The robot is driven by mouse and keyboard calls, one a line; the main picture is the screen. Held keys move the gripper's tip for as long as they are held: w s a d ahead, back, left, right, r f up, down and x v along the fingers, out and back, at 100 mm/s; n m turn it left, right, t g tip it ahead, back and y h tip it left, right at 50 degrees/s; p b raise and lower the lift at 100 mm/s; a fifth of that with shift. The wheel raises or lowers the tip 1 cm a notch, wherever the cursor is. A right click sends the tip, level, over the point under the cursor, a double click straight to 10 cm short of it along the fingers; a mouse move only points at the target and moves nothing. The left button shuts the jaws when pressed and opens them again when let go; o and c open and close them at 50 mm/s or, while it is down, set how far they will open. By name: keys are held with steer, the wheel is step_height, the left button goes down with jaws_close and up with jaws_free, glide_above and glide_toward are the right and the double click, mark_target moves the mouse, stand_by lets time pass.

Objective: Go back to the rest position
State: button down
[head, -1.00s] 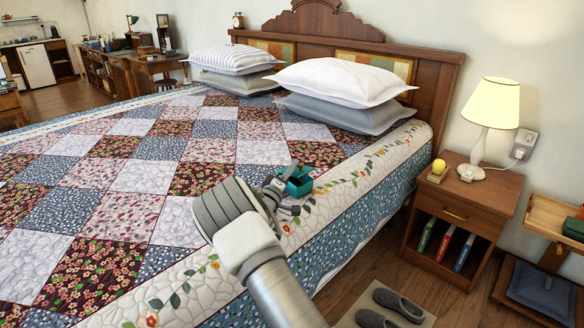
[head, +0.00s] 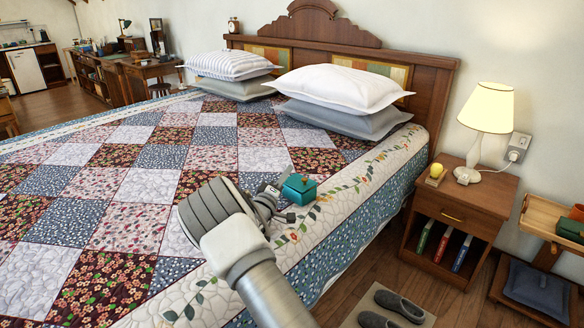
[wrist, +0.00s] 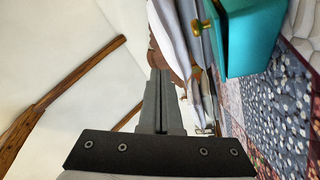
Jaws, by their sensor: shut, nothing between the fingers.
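My gripper (head: 277,200) is low over the near right side of the quilted bed (head: 130,230). In the wrist view my gripper (wrist: 162,85) shows its fingers together with nothing between them. A small teal box (head: 299,189) with a gold knob sits on the bed just beyond the fingertips. In the wrist view the teal box (wrist: 254,35) is at the upper right, beside the fingers and apart from them. My arm hides part of the quilt.
White and grey pillows (head: 343,90) lie by the wooden headboard (head: 430,90). A nightstand (head: 480,200) with a lit lamp (head: 489,110) and a yellow object (head: 436,171) stands right of the bed. Slippers (head: 398,306) lie on the floor mat. The quilt's left side is clear.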

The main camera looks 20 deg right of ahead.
steer(key=s+a+f, duration=0.2)
steer(key=s+a, duration=0.1)
steer(key=a, duration=0.1)
step_height(320, 180, up, 9)
steer(key=m+g+y, duration=0.2)
steer(key=m+y, duration=0.1)
steer(key=y, duration=0.4)
steer(key=s+a+r+g+y, duration=0.1)
steer(key=s+a+r+y, duration=0.1)
steer(key=s+r+y, duration=0.3)
steer(key=s+a+r+g+y, duration=0.15)
steer(key=s+r, duration=0.25)
steer(key=s, duration=0.4)
steer(key=s+d+f+m+g, duration=0.15)
steer(key=s+g, duration=0.35)
steer(key=s, duration=2.7)
step_height(320, 180, up, 19)
steer(key=p, duration=2)
steer(key=shift+s+d+r, duration=0.15)
steer(key=shift+d+r, duration=0.05)
steer(key=shift+d, duration=0.1)
steer(key=shift+d+m+h, duration=0.2)
steer(key=shift+m+h, duration=0.05)
steer(key=shift+m, duration=0.1)
